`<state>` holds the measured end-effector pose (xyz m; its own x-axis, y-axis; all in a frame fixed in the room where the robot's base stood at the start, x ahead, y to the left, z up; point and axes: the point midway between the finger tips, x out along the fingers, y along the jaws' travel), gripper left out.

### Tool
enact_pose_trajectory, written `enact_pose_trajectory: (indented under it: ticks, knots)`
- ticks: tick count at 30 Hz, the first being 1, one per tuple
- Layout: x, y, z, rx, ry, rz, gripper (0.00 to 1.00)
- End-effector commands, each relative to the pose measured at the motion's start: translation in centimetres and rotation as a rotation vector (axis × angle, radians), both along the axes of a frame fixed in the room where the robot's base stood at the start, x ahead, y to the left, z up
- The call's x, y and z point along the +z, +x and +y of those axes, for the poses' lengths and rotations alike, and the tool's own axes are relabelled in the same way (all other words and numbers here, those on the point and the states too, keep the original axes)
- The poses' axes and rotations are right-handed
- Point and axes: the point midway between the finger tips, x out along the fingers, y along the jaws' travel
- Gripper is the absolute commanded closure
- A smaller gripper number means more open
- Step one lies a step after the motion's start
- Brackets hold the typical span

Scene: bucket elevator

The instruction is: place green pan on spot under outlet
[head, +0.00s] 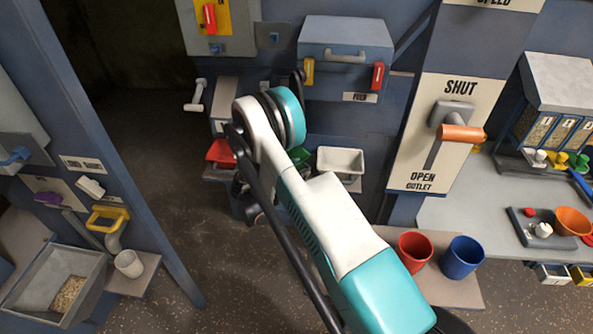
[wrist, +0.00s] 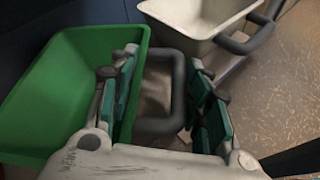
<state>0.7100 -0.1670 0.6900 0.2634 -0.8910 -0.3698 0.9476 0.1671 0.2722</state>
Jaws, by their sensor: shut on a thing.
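The green pan (wrist: 70,95) is at the left of the wrist view, with its dark loop handle (wrist: 165,122) between the fingers. My gripper (wrist: 163,68) is shut on this handle. In the head view only a small green bit of the pan (head: 299,156) shows beside my arm, which hides the gripper. The outlet panel (head: 437,140) has an orange-handled lever (head: 461,133) between the words SHUT and OPEN, nearer SHUT. I cannot make out the spot under the outlet.
A white pan (head: 341,162) stands close to the right of the green one, and a red pan (head: 221,151) is to its left. Red (head: 414,252) and blue (head: 462,256) cups stand on a right-hand shelf. A blue post (head: 120,150) rises at left.

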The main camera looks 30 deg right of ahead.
Motion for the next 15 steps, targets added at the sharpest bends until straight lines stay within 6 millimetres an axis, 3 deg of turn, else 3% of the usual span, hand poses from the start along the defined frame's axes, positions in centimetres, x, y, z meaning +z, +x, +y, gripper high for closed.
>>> enact_pose_trajectory:
  ticks: [2, 3, 6, 15]
  knots:
    - [-0.10, 0.02, -0.03, 0.000, 0.000, 0.000, 1.00]
    - [-0.18, 0.03, -0.03, 0.000, 0.000, 0.000, 0.54]
    - [-0.14, 0.02, -0.02, 0.000, 0.000, 0.000, 0.36]
    - [-0.11, 0.03, -0.03, 0.000, 0.000, 0.000, 0.36]
